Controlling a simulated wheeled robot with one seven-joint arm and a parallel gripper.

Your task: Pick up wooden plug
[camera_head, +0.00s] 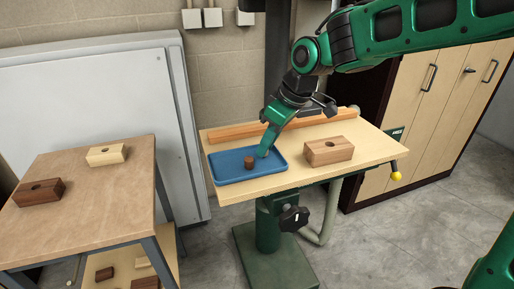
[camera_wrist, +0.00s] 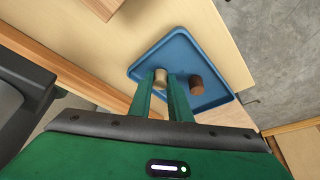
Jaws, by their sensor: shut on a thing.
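A blue tray (camera_head: 235,178) lies on the wooden machine table and also shows in the wrist view (camera_wrist: 212,66). My gripper (camera_head: 263,153) reaches down into the right part of the tray. In the wrist view, my gripper's (camera_wrist: 160,79) two green fingers are shut on a light wooden plug (camera_wrist: 161,77). That plug is hidden behind the fingers in the head view. I cannot tell whether it touches the tray floor. A dark brown wooden plug (camera_head: 249,162) stands in the tray beside the fingers, apart from them, and shows in the wrist view (camera_wrist: 196,86).
A brown block with a hole (camera_head: 329,151) sits right of the tray. A long wooden fence (camera_head: 245,132) runs behind it. The left table (camera_head: 95,192) holds a dark block (camera_head: 38,193) and a pale block (camera_head: 106,155), with clear room between.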

